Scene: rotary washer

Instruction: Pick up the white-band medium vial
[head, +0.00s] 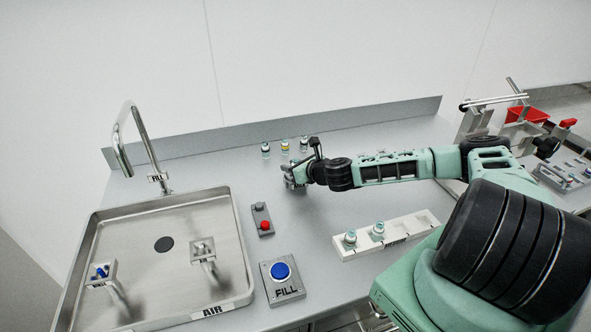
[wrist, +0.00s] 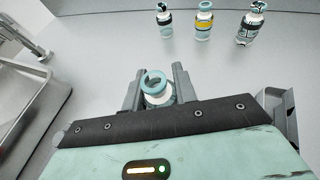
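In the wrist view, a vial with a pale blue ring-shaped top (wrist: 154,82) and a whitish body stands between the fingers of my gripper (wrist: 158,88). Its lower part is hidden behind the gripper body, so its band is only partly visible. The fingers are close on both sides of it; I cannot tell whether they touch it. In the head view my gripper (head: 291,180) is low over the counter, and the vial there is hard to make out.
Behind stand three vials: a dark-banded one (wrist: 164,20), a yellow-banded one (wrist: 203,20) and another dark-marked one (wrist: 250,23). A white rack (head: 408,232) holds two vials at right. A sink (head: 140,280), red-button box (head: 263,222) and FILL button (head: 281,274) are nearer.

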